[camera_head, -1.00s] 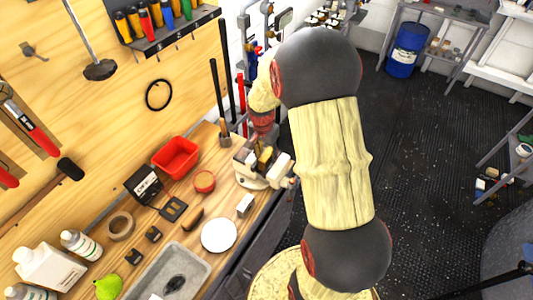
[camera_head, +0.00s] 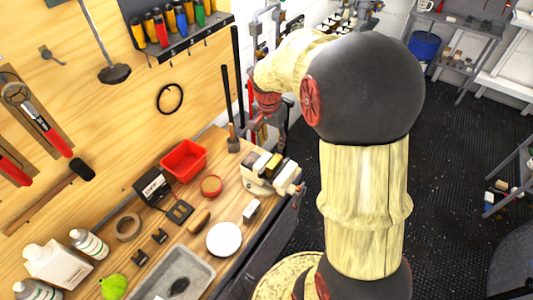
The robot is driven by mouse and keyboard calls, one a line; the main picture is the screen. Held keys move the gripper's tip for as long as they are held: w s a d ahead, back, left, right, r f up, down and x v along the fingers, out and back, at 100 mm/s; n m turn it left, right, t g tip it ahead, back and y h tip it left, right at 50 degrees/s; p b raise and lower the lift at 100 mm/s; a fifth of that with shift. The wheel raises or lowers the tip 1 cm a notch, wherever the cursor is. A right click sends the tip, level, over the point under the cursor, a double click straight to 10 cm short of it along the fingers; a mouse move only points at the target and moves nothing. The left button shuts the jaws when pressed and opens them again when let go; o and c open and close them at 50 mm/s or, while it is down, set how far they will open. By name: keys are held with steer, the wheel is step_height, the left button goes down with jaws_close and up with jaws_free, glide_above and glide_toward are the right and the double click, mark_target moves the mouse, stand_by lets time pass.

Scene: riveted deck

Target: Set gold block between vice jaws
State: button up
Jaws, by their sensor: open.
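The vice (camera_head: 258,184) is cream-coloured with dark jaws and stands at the right edge of the wooden bench. The gold block (camera_head: 273,163) shows as a small yellow piece at the top of the vice, between the jaws. How deep it sits, and whether the jaws touch it, is too small to tell. My gripper (camera_head: 277,143) is grey, hangs below a red wrist ring and is open. It is above and behind the vice, apart from the block. Its fingertips are small and partly unclear.
A red bin (camera_head: 183,160), a round red tin (camera_head: 211,186), a white disc (camera_head: 224,239), a pale block (camera_head: 251,211) and a grey tray (camera_head: 198,272) are on the bench. Upright long-handled tools (camera_head: 233,132) stand left of my gripper.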

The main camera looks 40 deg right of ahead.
steer(key=s+a+r+n+t, duration=0.2)
steer(key=s+a+r+n, duration=0.4)
steer(key=a+r, duration=0.5)
steer(key=s+a+r+n+t+y, duration=0.1)
steer(key=s+a+r+n+t, duration=0.2)
steer(key=s+a+n, duration=0.4)
steer(key=shift+s+a+r+n, duration=0.4)
steer(key=shift+s+a+r, duration=0.2)
steer(key=shift+s+a, duration=1.4)
steer(key=shift+s+d, duration=0.3)
steer(key=shift+d, duration=0.05)
